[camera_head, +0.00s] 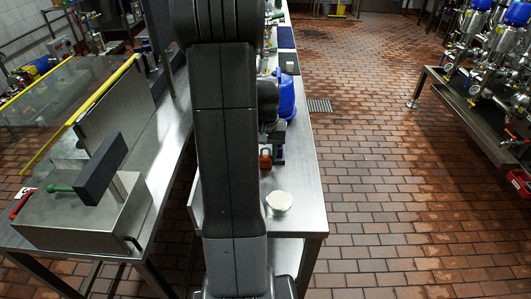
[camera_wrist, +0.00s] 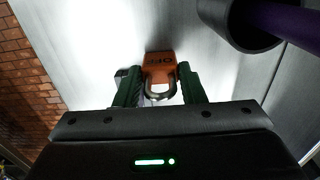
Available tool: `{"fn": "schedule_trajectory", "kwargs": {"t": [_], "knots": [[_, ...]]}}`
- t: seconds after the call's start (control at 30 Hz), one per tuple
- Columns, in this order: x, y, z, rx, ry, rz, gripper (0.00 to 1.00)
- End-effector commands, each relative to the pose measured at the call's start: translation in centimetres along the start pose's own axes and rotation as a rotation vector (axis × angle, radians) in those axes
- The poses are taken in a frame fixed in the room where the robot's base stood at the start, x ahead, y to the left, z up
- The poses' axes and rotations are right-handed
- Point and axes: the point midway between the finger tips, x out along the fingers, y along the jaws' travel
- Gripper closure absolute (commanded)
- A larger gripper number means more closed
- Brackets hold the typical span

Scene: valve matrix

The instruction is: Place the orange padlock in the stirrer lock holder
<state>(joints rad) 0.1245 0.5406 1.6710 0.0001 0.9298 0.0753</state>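In the wrist view the orange padlock (camera_wrist: 159,64) lies on the bright metal surface, its metal shackle pointing toward my gripper. My gripper (camera_wrist: 160,88) has its two green fingers on either side of the shackle, with a narrow gap showing on each side, so it looks open around it. In the head view a small orange thing (camera_head: 265,161), likely the padlock, shows on the steel table beside my arm. My gripper is mostly hidden there. I cannot make out the stirrer lock holder for certain in either view.
A dark ring-shaped part with a purple rod (camera_wrist: 285,20) is close at the right of the wrist view. On the steel table (camera_head: 305,205) stand a round cream-coloured thing (camera_head: 279,201) and a blue part (camera_head: 287,97). A metal box (camera_head: 85,215) is at left.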

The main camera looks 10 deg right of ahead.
Motion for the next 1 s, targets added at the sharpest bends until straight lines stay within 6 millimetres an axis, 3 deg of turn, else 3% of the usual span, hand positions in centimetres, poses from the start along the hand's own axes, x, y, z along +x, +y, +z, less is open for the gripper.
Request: {"fn": "schedule_trajectory", "kwargs": {"t": [0.03,0.1,0.5,1.0], "knots": [[0.0,0.0,0.0,0.000,0.000,0.000,0.54],[0.0,0.0,0.0,0.000,0.000,0.000,0.42],[-0.9,0.0,-0.1,0.000,0.003,0.000,0.42],[-10.6,0.0,-0.1,0.000,0.004,0.000,0.42]]}}
